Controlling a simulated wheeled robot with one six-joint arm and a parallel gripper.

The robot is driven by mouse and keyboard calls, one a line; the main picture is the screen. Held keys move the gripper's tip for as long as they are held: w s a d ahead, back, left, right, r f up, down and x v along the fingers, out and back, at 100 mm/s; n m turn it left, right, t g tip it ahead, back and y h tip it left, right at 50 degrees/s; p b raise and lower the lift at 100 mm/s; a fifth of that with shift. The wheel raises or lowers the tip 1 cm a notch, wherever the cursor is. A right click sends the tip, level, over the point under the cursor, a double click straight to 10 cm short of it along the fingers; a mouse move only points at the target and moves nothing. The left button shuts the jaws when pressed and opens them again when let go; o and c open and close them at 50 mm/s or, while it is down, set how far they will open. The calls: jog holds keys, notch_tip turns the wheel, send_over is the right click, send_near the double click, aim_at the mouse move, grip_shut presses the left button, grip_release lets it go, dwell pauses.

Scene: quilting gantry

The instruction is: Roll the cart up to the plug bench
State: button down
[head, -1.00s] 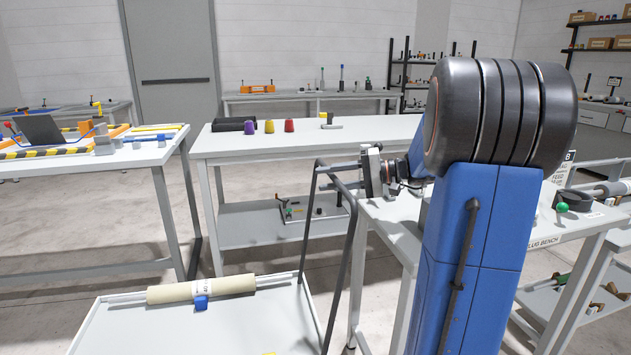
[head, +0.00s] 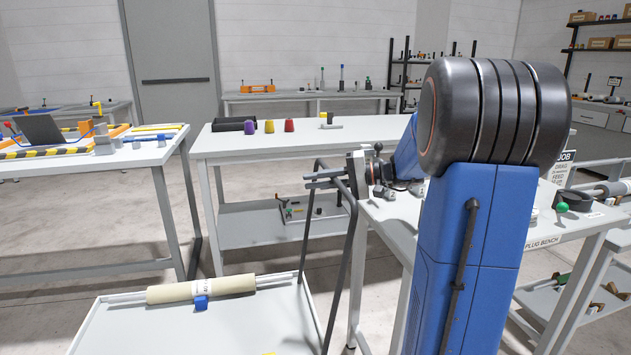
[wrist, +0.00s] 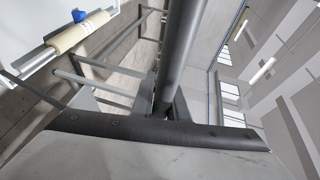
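The cart is a low grey tray (head: 120,322) at the lower left with a dark upright tubular handle (head: 350,240) on its right side. My gripper (head: 325,178) is at the top of the handle, fingers pointing left with a gap between them. The handle bar also runs large through the wrist view (wrist: 182,50), where it appears between the fingers; I see no clear grip on it. The plug bench (head: 570,228), with its name on the front edge, is at the right, partly hidden behind my arm.
A cream roll (head: 228,286) with a blue clip (head: 201,302) lies on the cart. A white table (head: 350,137) with purple, yellow and red cones stands behind, and another table (head: 110,165) at the left. Bare floor shows between them and the cart.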

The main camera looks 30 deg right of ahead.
jog(key=shift+d+r, duration=0.1)
jog(key=shift+r, duration=0.05)
jog(key=shift+s+d, duration=0.15)
jog(key=shift+d, duration=0.5)
jog(key=c, duration=1.7)
grip_release()
jog(key=shift+d, duration=0.25)
jog(key=shift+s, duration=0.1)
jog(key=v, duration=1.7)
jog(key=shift+s+d, duration=0.1)
jog(key=shift+d, duration=0.05)
